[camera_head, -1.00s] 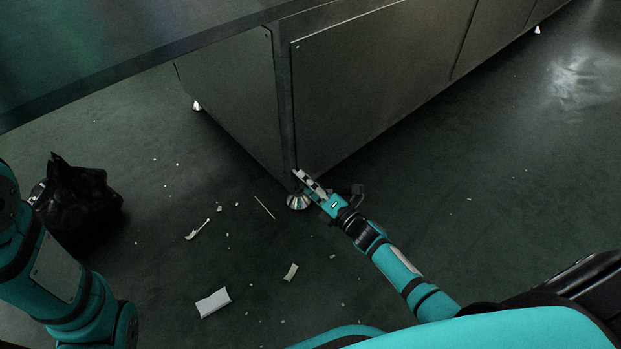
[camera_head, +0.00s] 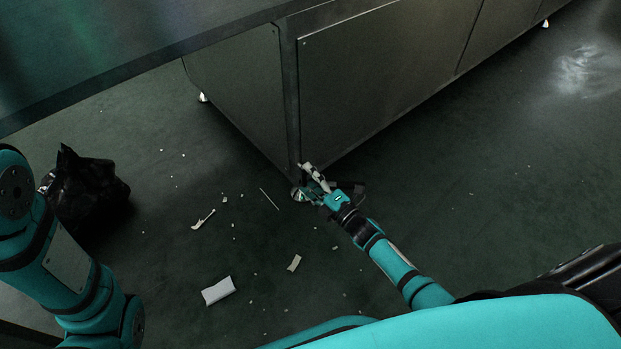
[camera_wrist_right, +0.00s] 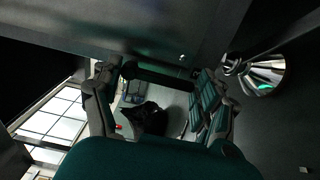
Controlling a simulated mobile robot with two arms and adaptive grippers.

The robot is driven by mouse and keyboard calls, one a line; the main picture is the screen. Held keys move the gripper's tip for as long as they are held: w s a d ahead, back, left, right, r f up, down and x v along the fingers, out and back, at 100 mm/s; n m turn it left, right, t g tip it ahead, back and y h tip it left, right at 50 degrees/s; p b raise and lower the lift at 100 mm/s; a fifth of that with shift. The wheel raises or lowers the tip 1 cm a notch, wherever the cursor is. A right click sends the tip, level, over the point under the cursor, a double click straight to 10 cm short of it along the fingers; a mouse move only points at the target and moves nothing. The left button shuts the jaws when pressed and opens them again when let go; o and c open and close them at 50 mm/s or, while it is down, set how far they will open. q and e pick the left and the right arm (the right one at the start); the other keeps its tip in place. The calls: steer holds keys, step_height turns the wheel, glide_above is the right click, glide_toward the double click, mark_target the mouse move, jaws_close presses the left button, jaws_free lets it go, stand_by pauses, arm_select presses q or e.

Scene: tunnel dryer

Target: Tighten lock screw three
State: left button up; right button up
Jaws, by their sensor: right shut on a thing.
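A chrome levelling foot (camera_head: 298,194) stands under the near corner of the steel cabinet. It also shows in the right wrist view (camera_wrist_right: 264,76), just beyond the right-hand finger, with small metal parts at its upper end. My right gripper (camera_head: 309,179) is at this foot, below the cabinet corner, and partly covers it. In the right wrist view its two fingers (camera_wrist_right: 158,82) stand apart with a dark bar (camera_wrist_right: 155,74) between them, and it is shut on this bar. I cannot tell whether the bar belongs to a lock screw. My left gripper is out of view.
The steel cabinet (camera_head: 380,85) rises directly above the gripper, with further feet (camera_head: 202,97) along its sides. A black bag (camera_head: 82,195) lies at left. Paper scraps (camera_head: 218,290) and small debris litter the floor. The floor at right is mostly clear.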

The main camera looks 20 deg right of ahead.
steer(key=shift+d+f, duration=0.2)
steer(key=shift+f, duration=0.15)
steer(key=o, duration=1.5)
steer(key=shift+a+f, duration=0.1)
steer(key=v, duration=1.2)
steer(key=shift+r, duration=0.25)
